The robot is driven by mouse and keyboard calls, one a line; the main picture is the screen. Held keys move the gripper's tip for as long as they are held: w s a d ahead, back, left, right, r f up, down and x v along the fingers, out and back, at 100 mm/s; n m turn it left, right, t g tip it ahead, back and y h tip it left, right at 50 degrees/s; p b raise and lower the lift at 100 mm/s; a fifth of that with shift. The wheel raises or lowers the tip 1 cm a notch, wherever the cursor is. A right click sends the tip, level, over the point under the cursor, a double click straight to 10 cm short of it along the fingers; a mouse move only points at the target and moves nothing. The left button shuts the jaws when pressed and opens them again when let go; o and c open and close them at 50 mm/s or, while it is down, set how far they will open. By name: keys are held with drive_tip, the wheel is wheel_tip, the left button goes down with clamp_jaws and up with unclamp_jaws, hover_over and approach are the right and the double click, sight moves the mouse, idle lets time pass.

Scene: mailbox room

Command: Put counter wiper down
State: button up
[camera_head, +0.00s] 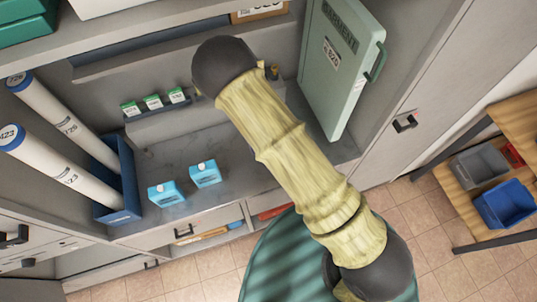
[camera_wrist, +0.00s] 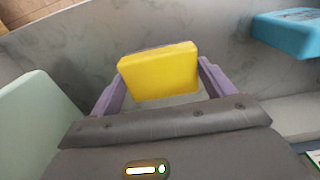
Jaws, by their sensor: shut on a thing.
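The counter wiper (camera_wrist: 158,72) is a yellow block in the wrist view. My gripper (camera_wrist: 161,80) is shut on it, with one purple finger on each side. Grey stone counter (camera_wrist: 75,50) shows around and behind the wiper; I cannot tell whether the wiper touches it. In the head view the counter (camera_head: 230,140) lies inside the cabinet. My arm hides the gripper and wiper there.
Two blue cartons (camera_head: 205,173) stand on the counter; one carton (camera_wrist: 290,35) shows at the wrist view's upper right. A green parcel box (camera_head: 340,65) is at the right. White tubes (camera_head: 50,160) stand in a blue holder at the left. Small green-white boxes (camera_head: 153,102) line the back.

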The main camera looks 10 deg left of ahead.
drive_tip(key=shift+s, duration=0.15)
drive_tip(key=shift+d+f, duration=0.1)
drive_tip(key=shift+f, duration=3)
drive_tip(key=shift+f, duration=1.85)
drive_tip(key=shift+f, duration=0.2)
drive_tip(key=o, duration=1.1)
drive_tip(key=shift+c, duration=0.2)
drive_tip(key=shift+r, duration=0.1)
